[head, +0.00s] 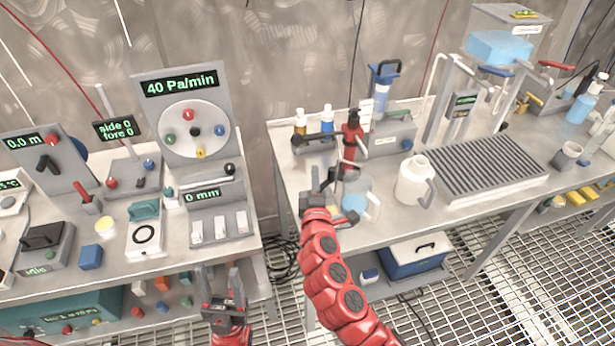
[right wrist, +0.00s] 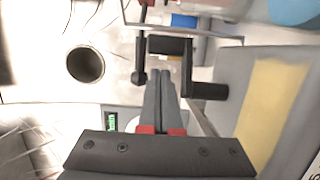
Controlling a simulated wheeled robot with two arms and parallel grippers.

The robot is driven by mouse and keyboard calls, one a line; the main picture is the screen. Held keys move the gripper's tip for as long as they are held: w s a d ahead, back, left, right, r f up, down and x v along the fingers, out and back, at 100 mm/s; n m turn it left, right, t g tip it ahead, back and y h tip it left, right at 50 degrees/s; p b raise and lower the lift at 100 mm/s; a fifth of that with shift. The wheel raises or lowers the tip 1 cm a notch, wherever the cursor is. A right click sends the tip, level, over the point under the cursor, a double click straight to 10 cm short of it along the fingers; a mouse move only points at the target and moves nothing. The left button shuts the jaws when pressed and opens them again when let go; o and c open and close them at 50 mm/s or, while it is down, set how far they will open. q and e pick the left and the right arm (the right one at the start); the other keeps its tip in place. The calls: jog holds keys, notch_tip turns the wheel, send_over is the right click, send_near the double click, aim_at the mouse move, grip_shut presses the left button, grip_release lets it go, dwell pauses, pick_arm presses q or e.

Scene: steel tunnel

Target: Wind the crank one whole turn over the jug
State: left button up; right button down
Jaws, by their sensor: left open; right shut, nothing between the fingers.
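The crank (head: 318,138) is a black bar with a knob, beside the top of a red post (head: 351,150) at the left of the right-hand table. In the right wrist view the black crank parts (right wrist: 170,46) lie just beyond the fingertips. A clear bluish jug (head: 358,199) stands below the post, partly hidden by my right gripper. My right gripper (head: 325,182) is shut and empty, in front of the post; its fingers (right wrist: 160,75) overlap the crank in the picture, and contact cannot be told. My left gripper (head: 224,283) is open and empty, low by the left table.
Small bottles (head: 327,118) stand behind the post. The left table (head: 185,259) carries dials and switches. A gap with cables separates the tables.

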jog(key=shift+s+d+r, duration=0.1)
jog(key=shift+s+d, duration=0.2)
jog(key=shift+d, duration=0.6)
